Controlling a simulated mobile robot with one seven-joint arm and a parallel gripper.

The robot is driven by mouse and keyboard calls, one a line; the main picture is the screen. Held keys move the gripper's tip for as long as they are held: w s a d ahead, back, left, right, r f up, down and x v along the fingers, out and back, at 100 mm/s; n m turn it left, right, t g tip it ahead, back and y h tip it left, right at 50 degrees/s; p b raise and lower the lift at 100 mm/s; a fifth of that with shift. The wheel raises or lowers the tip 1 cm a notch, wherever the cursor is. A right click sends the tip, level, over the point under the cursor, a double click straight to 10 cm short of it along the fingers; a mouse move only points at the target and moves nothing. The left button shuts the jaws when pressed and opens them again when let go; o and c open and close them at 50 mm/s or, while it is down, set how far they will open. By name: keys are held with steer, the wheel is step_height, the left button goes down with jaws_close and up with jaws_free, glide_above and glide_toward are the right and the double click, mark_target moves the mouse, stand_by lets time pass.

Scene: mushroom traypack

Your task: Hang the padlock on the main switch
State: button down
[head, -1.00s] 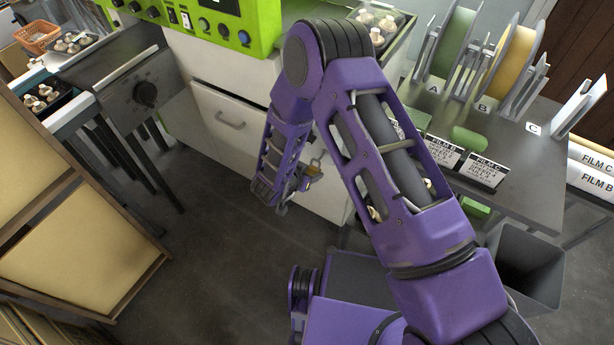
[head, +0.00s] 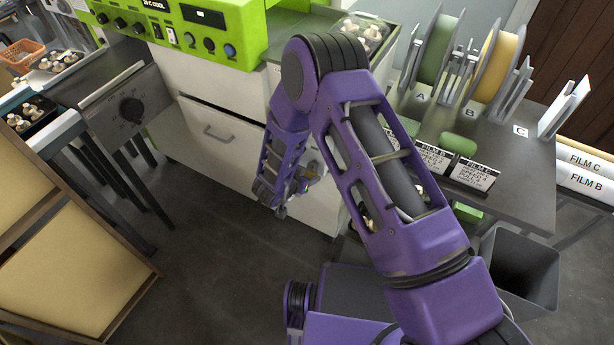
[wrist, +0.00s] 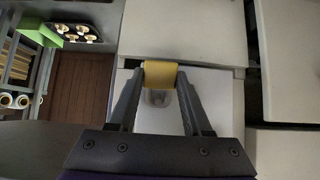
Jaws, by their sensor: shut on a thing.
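The padlock has a yellow, brass-like body (wrist: 160,74) and sits between my two fingertips in the wrist view. A greyish loop, likely its shackle, shows faintly below the body. A black rotary knob (head: 131,109) on a grey box, likely the main switch, is at the upper left, well apart from my gripper.
A green control panel (head: 185,35) with knobs tops the white cabinet (head: 215,110). A wooden-framed board (head: 75,250) stands at the left. Film rolls stand on the dark table (head: 535,170) at the right, above a grey bin (head: 520,265). Dark floor (head: 220,255) lies open in the middle.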

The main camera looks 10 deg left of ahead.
stand_by(0.4)
steer(key=shift+c, duration=1.3)
jaws_free()
steer(key=p+v, duration=0.3)
steer(key=v, duration=1.4)
steer(key=shift+s, duration=0.2)
steer(key=shift+a+r, duration=0.1)
